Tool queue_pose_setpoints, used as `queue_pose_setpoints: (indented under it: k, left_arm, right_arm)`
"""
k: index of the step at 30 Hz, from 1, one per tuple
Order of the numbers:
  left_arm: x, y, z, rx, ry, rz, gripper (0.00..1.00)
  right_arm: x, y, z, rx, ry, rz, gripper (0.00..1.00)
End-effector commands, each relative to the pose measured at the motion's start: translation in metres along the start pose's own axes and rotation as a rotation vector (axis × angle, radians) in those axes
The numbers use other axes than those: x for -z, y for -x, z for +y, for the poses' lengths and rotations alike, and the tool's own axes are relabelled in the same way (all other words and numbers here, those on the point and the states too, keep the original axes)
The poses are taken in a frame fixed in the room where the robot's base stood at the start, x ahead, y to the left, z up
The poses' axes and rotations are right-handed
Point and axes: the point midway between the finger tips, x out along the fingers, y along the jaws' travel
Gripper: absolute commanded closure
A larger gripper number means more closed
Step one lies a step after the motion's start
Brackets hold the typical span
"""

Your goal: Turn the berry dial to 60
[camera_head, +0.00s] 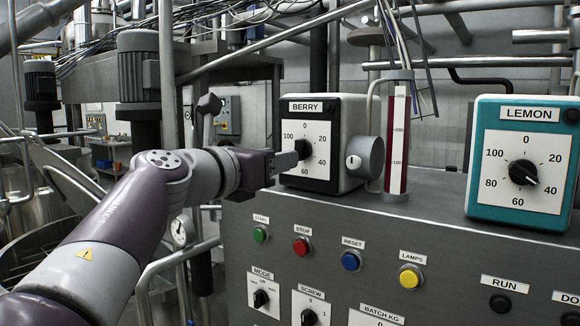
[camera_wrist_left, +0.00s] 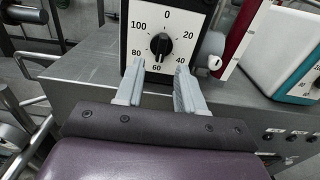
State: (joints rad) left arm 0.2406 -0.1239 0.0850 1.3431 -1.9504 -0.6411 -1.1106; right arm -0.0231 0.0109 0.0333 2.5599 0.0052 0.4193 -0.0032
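The berry dial is a black knob (camera_head: 303,149) on the white face of a black-edged box labelled BERRY (camera_head: 322,125), at the middle of the head view. The knob also shows at the top of the left wrist view (camera_wrist_left: 162,44). My left gripper (camera_head: 287,160) is in front of the dial face, its fingers reaching toward the knob. In the left wrist view the gripper (camera_wrist_left: 160,66) is open, with its two fingertips apart, just below the knob and empty. My right gripper is not in view.
A teal LEMON box (camera_head: 480,205) with its own dial (camera_head: 523,173) stands to the right. A grey cylinder (camera_head: 366,157) and a red-and-white gauge (camera_head: 397,140) stand beside the berry box. Below are coloured buttons (camera_head: 302,246) and small switches on the grey panel (camera_head: 330,222).

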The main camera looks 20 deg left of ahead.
Motion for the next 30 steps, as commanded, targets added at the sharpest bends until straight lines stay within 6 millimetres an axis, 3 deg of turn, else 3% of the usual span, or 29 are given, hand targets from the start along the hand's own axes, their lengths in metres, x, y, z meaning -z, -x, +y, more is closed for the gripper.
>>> queue_pose_setpoints:
  k: [1, 3, 10, 26, 28, 30]
  left_arm:
    - [0.006, 0.015, 0.001, -0.005, -0.003, -0.004, 0.62]
    - [0.006, 0.033, 0.001, -0.005, -0.002, -0.003, 0.62]
    - [0.003, 0.070, 0.001, -0.001, 0.000, 0.000, 0.62]
    - [0.001, 0.074, 0.000, 0.001, 0.016, 0.001, 0.62]
    - [-0.010, 0.074, 0.010, -0.043, 0.131, -0.056, 0.62]
    - [-0.014, 0.072, 0.039, -0.110, 0.479, -0.203, 0.62]
  right_arm:
    - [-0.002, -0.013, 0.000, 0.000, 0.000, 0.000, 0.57]
    - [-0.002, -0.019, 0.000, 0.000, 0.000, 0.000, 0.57]
    - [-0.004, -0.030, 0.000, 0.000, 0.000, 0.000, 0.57]
    - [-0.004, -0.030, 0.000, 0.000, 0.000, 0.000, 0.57]
    - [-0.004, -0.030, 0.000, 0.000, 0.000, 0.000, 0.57]
    - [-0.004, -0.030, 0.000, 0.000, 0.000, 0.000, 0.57]
